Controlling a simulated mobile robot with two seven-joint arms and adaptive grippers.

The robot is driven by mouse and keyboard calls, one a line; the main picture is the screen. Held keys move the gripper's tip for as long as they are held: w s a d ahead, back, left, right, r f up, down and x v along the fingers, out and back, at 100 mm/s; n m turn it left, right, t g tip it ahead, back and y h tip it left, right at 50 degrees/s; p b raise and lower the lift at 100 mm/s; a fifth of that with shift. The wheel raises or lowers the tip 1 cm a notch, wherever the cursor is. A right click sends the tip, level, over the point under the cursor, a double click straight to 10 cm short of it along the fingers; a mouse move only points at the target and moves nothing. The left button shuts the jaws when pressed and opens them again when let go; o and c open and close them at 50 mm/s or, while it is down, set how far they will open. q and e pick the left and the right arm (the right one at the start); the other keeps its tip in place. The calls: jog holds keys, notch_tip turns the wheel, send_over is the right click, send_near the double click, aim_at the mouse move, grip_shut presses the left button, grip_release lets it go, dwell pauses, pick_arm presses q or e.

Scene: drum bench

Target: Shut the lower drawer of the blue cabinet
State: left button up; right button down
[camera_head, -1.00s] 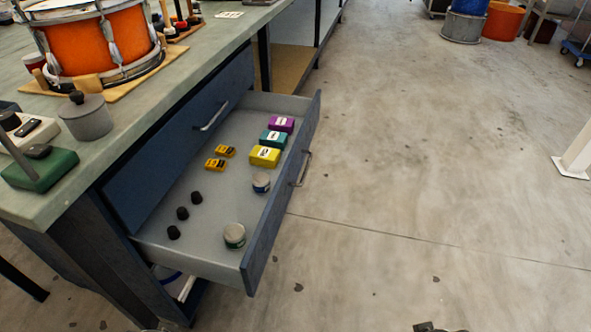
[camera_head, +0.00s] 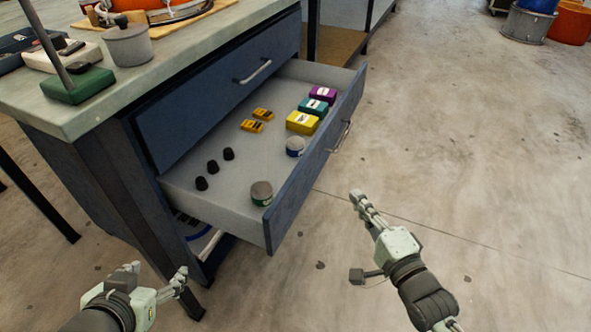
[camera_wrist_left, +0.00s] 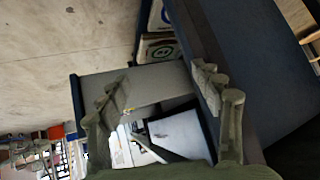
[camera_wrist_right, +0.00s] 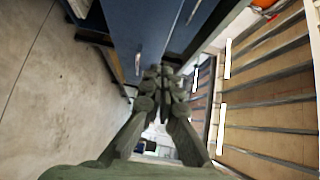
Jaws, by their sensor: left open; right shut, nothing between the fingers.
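The blue cabinet (camera_head: 205,108) stands under the bench top. Its lower drawer (camera_head: 318,155) is pulled well out, with a bar handle (camera_head: 341,136) on its front. The upper drawer (camera_head: 170,125) is closed. In the head view my right gripper (camera_head: 357,196) is shut and empty, out in front of the drawer front and apart from it. It also shows shut in the right wrist view (camera_wrist_right: 162,72), with blue drawer fronts beyond it. My left gripper (camera_head: 160,268) is open and empty, in front of the cabinet's near end and apart from it; its spread fingers show in the left wrist view (camera_wrist_left: 165,95).
The drawer holds yellow (camera_head: 302,122), teal (camera_head: 312,106) and purple (camera_head: 322,93) boxes, two tins (camera_head: 261,193), small orange packs and black knobs. A drum (camera_head: 150,8) and a grey pot (camera_head: 128,45) stand on the bench.

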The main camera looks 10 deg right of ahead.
send_near(313, 152)
jog(key=w+d, duration=0.2)
jog(key=w, duration=0.1)
jog(key=shift+w+a+f+b, duration=0.15)
jog(key=shift+w+a+b, duration=0.35)
jog(key=shift+w+a, duration=0.65)
pick_arm(q)
jog(key=w+d+r+t+h, duration=0.1)
jog(key=w+d+r+t, duration=0.2)
jog(key=d+r, duration=0.1)
jog(key=shift+r+m+h, duration=0.25)
jog(key=shift+m+h, duration=0.05)
jog(key=shift+h, duration=0.1)
pick_arm(e)
jog(key=shift+w+a, duration=0.25)
jog(key=shift+a, duration=0.1)
